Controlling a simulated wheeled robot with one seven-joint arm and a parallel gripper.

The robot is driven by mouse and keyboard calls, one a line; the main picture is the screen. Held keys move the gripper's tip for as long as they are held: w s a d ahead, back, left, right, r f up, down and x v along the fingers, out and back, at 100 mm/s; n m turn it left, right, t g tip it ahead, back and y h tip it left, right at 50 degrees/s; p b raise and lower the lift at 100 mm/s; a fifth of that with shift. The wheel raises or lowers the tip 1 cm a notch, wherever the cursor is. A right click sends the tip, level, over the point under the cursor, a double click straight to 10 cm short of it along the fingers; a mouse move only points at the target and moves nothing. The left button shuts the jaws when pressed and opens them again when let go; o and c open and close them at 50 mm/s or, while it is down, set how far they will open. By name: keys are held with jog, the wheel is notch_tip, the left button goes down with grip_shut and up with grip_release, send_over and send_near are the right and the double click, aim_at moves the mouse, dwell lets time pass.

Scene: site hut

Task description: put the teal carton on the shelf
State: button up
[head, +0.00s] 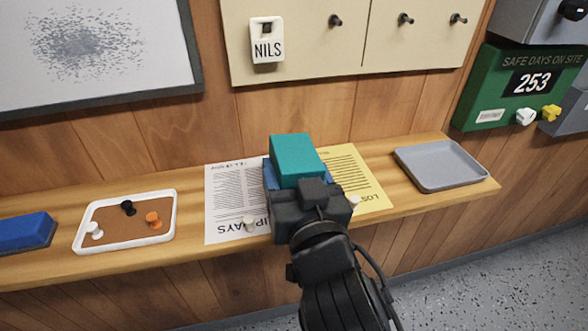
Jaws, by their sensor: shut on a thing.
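The teal carton (297,157) shows in the head view, just beyond my gripper (300,184), above the middle of the wooden shelf (190,206). My gripper is shut on the carton, and the gripper body hides its near lower part. Blue patches show on both sides below the carton; I cannot tell whether they belong to my gripper. The carton's underside is hidden, so I cannot tell whether it touches the shelf or the papers there.
A white-rimmed tray (82,236) with several pins and a blue block (27,232) are at left. A white printed sheet (225,205) and a yellow sheet (362,182) lie at the middle. A grey tray (440,165) is at right. Hooks (335,20) project from the wall board.

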jog(key=shift+f, duration=0.2)
jog(key=o, duration=1.2)
jog(key=shift+o, duration=0.2)
jog(key=b+v, duration=0.1)
jog(key=v, duration=0.6)
jog(key=shift+s+d, duration=0.25)
jog(key=shift+s, duration=0.1)
jog(key=shift+f, duration=0.1)
